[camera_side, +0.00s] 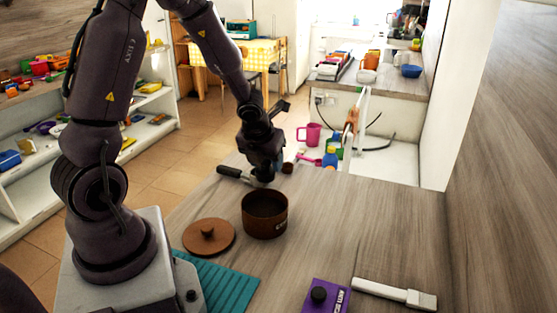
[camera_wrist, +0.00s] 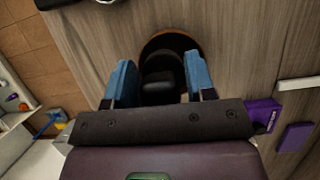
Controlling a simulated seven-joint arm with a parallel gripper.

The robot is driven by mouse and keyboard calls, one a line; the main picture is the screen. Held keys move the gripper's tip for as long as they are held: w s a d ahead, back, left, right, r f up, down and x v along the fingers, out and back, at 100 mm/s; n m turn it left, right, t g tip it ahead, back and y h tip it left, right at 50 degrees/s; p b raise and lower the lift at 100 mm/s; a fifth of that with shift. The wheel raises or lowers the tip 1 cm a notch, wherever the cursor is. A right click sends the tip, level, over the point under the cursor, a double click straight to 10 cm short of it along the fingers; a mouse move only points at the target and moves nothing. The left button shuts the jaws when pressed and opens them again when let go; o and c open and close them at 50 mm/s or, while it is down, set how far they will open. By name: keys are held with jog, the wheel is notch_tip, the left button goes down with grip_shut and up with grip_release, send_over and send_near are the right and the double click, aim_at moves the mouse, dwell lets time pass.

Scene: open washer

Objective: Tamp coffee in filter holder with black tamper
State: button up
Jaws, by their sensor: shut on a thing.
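My gripper (camera_side: 264,176) points down over the far part of the counter in the side view. In the wrist view its two blue fingers (camera_wrist: 161,86) stand either side of a dark block, which I take for the black tamper (camera_wrist: 161,89), gripped between them. A black handle, likely of the filter holder (camera_side: 235,174), sticks out to the left of my gripper in the side view. Its round part is mostly hidden by the gripper. I see no coffee. Whether tamper and holder touch cannot be told.
A brown round pot (camera_side: 265,219) stands in front of the gripper; its dark opening shows in the wrist view. A wooden lid (camera_side: 209,239), a teal mat (camera_side: 218,283), a purple box (camera_side: 324,297) and a white bar (camera_side: 394,293) lie nearer.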

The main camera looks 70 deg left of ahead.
jog(key=shift+s+a, duration=0.1)
jog(key=shift+s, duration=0.3)
jog(key=w+a+f, duration=0.1)
jog(key=w+a, duration=0.1)
jog(key=a, duration=0.4)
jog(key=w+a+f, duration=0.1)
jog(key=w+a, duration=0.1)
jog(key=a, duration=0.5)
jog(key=shift+a+f, duration=0.2)
jog(key=shift+f, duration=0.15)
jog(key=shift+w, duration=0.1)
jog(key=shift+f, duration=1.9)
jog(key=shift+f, duration=1.55)
